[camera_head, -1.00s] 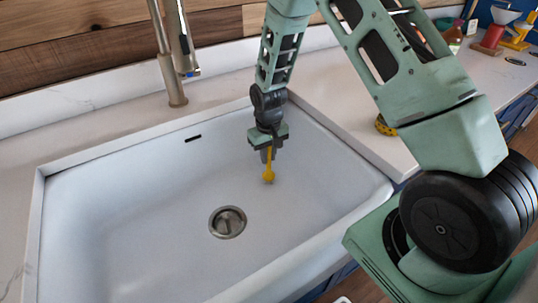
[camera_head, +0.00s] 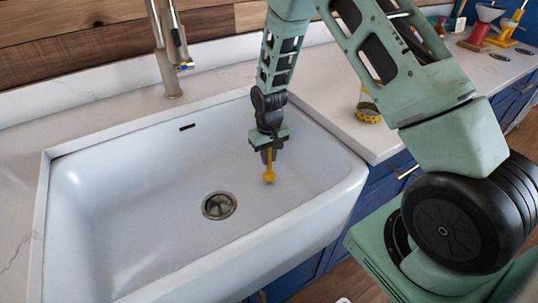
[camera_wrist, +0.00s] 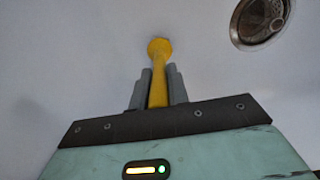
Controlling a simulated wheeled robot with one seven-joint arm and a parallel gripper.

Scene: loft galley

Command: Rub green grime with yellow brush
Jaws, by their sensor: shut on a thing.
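My gripper (camera_head: 268,157) is down inside the white sink (camera_head: 110,189), right of the drain. It is shut on the yellow brush (camera_head: 269,174), which points down toward the sink floor. In the wrist view, the brush (camera_wrist: 158,68) stands between the two grey fingers, with its round end beyond them. I cannot tell whether the brush end touches the sink floor. No green grime shows on the visible sink floor in either view.
The drain (camera_head: 219,205) is in the sink floor; it also shows in the wrist view (camera_wrist: 262,20). A faucet (camera_head: 168,50) stands behind the sink. A yellow dotted object (camera_head: 367,112) sits on the right counter. Red (camera_head: 478,34) and yellow (camera_head: 507,32) items stand farther back.

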